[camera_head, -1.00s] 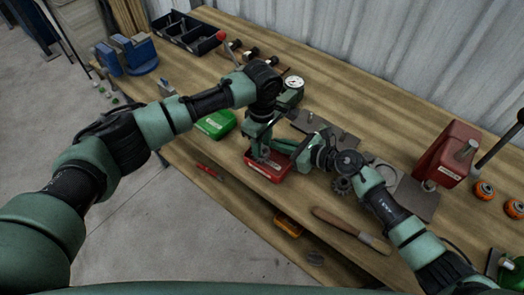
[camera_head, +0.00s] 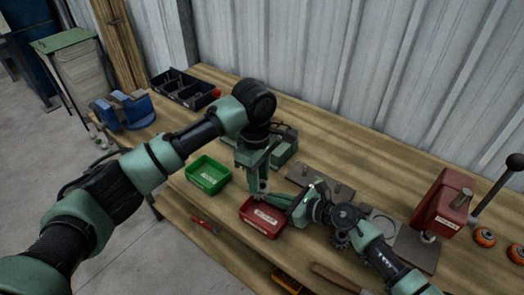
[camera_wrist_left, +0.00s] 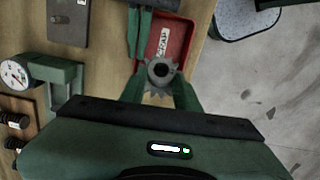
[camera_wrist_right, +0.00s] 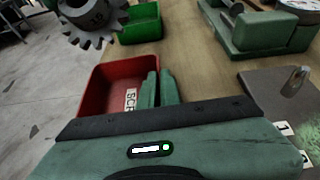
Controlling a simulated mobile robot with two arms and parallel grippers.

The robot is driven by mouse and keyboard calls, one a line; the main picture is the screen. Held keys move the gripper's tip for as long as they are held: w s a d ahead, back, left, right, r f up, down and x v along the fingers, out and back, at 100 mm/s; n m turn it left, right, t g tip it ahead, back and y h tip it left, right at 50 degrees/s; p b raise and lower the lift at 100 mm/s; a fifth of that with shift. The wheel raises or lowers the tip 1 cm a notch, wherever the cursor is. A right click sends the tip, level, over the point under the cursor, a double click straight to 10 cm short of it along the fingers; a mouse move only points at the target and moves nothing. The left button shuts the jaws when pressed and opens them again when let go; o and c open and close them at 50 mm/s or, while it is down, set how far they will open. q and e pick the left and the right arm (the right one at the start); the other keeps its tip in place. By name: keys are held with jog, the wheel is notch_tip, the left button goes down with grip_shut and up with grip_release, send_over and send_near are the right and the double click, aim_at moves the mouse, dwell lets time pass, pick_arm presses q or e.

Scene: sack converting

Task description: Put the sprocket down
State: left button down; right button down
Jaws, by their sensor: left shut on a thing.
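My left gripper (camera_head: 258,190) is shut on a grey toothed sprocket (camera_wrist_left: 160,74) with a hub. It holds the sprocket in the air near the red tray (camera_head: 262,218), which carries a white label that seems to read SCRAP. The sprocket also shows at the upper left of the right wrist view (camera_wrist_right: 92,20), apart from the tray. My right gripper (camera_wrist_right: 159,90) appears shut and empty, its fingers close together beside the red tray. In the head view the held sprocket is mostly hidden by my left gripper.
A green tray (camera_head: 208,174) stands left of the red one. A green dial gauge stand (camera_wrist_left: 50,75), a dark plate (camera_head: 318,183) and a red press (camera_head: 441,205) occupy the bench. A wooden handle (camera_head: 335,277) lies at the front.

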aim_at(263, 192)
pick_arm(q)
jog(key=s+d+f+n+h, duration=0.1)
jog(key=f+n+h, duration=0.1)
jog(key=shift+s+d+n+g+h, duration=0.3)
jog(key=shift+s+d+n+g, duration=0.05)
jog(key=shift+n+g, duration=0.05)
jog(key=shift+s+f+n+h, duration=0.15)
jog(key=shift+f+n+h, duration=0.05)
jog(key=shift+n+h, duration=0.7)
jog(key=shift+a+n+t+h, duration=0.2)
jog(key=shift+n+t+h, duration=0.1)
jog(key=shift+n+h, duration=0.3)
jog(key=a+n+t+h, duration=0.1)
jog(key=n, duration=0.1)
jog(key=shift+a+n+t+h, duration=0.3)
jog(key=shift+a+t, duration=0.05)
jog(key=shift+t, duration=0.05)
notch_tip(263, 192, down, 6)
jog(key=shift+r, duration=0.1)
pick_arm(e)
jog(key=shift+s+a, duration=0.1)
pick_arm(q)
notch_tip(263, 192, down, 4)
jog(key=shift+r, duration=0.1)
